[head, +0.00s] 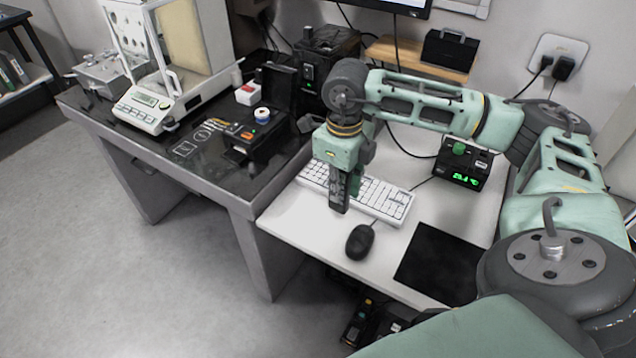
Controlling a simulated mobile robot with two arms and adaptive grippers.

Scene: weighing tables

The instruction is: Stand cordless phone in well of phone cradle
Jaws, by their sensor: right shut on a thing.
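My right gripper (345,188) points down over the white table, in front of the white keyboard. It is shut on a dark, narrow, upright object, which looks like the cordless phone (338,192). The fingers partly hide it, and I cannot tell whether its lower end is clear of the table. The phone cradle is not clearly identifiable; a black box with green digits and a green knob (463,165) stands right of the keyboard, and I cannot tell if it has a well. My left gripper is not in view.
The white keyboard (385,198) lies behind the gripper, with a black mouse (360,242) and a black mat (440,264) in front. The dark-topped table (185,150) on the left holds a balance (150,108) and an open black case (262,130). A monitor hangs above.

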